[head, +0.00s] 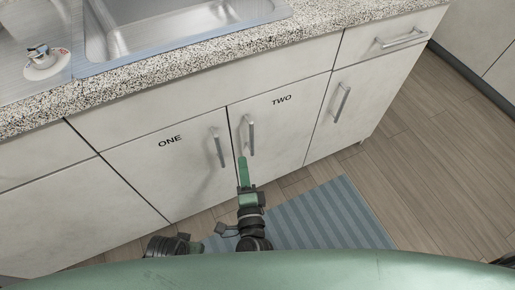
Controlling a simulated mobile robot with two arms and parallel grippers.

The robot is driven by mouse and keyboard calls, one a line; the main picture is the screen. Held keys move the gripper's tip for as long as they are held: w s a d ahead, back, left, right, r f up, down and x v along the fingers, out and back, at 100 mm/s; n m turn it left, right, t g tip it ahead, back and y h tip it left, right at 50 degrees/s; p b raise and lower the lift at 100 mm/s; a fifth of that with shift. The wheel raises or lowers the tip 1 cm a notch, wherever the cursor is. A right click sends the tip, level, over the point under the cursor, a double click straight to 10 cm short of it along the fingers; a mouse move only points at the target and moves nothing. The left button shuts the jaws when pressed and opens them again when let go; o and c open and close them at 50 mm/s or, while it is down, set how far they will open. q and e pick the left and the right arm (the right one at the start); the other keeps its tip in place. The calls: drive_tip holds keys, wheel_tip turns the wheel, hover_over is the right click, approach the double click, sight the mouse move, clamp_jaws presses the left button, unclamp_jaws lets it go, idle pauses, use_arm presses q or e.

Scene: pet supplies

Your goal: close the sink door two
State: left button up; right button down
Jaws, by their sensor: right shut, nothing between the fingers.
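The sink door marked TWO (279,137) is in the middle of the cabinet front and looks flush with the panels beside it. Its upright metal handle (250,135) is near its left edge. The door marked ONE (160,172) is to its left, with a handle (217,148) near its right edge. My right gripper (243,163) is shut and empty, just below the handle of door two. I cannot tell whether its tip touches the door.
A speckled counter (200,53) with a metal sink (130,42) runs above the doors. A drawer (385,38) and another cabinet door (343,110) are on the right. A striped blue mat (325,215) lies on the wooden floor (430,165), which is clear at right.

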drive_tip(key=s+a, duration=0.4)
drive_tip(key=s, duration=0.5)
drive_tip(key=d+f+n+g+y, duration=0.5)
drive_tip(key=f+n+g, duration=0.4)
drive_tip(key=f+n, duration=0.5)
drive_tip(key=s+d+f+n+g+h, duration=0.3)
drive_tip(key=s+d, duration=0.1)
drive_tip(key=d, duration=0.7)
drive_tip(key=s+d+f+n+g+h, duration=0.2)
drive_tip(key=s+d+f+g+h, duration=0.15)
drive_tip(key=d, duration=0.75)
use_arm(q)
drive_tip(key=s+a+f+p, duration=0.1)
drive_tip(key=s+p, duration=0.7)
drive_tip(key=s, duration=0.1)
drive_tip(key=s+a+f+g+p, duration=0.1)
drive_tip(key=s+a+f+p, duration=0.1)
drive_tip(key=s+p, duration=0.7)
drive_tip(key=shift+s+a+f+g, duration=0.15)
drive_tip(key=shift+f+g, duration=0.15)
use_arm(e)
drive_tip(key=s+d+f, duration=0.1)
drive_tip(key=s, duration=0.8)
drive_tip(key=s+d+f+g, duration=0.1)
drive_tip(key=s+f, duration=0.1)
drive_tip(key=s, duration=0.8)
drive_tip(key=shift+d+f, duration=0.2)
drive_tip(key=shift+f, duration=0.05)
drive_tip(key=shift+g, duration=0.25)
